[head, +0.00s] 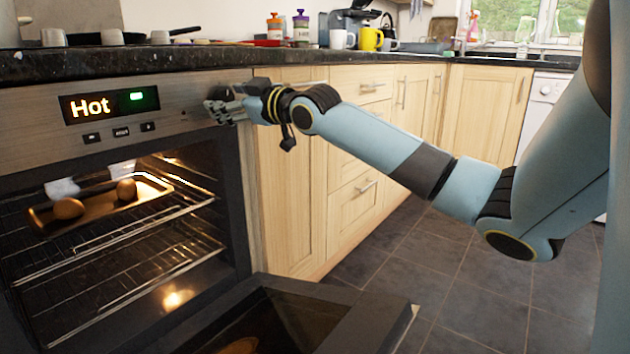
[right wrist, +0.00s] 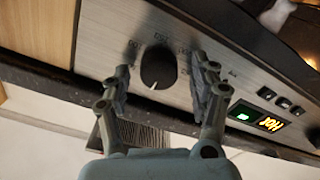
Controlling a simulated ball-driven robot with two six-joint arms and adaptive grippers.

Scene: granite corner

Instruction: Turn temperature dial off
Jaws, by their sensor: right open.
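The temperature dial (right wrist: 158,66) is a black round knob with a white pointer mark, on the oven's steel control panel (right wrist: 100,28). In the right wrist view the pointer aims down and slightly left, and printed numbers ring part of the knob. My right gripper (head: 216,109) is open, with one finger on each side of the dial; I cannot tell whether the fingers touch it. In the head view the gripper hides the dial. The oven display (head: 110,104) reads "Hot" beside a green light. My left gripper is not in view.
The oven door (head: 370,318) hangs open below. Inside, a baking tray (head: 150,192) holds brown round items on a rack. The dark granite worktop (head: 180,58) juts out just above the panel, with mugs and bottles on it. Tiled floor (head: 440,285) is clear at right.

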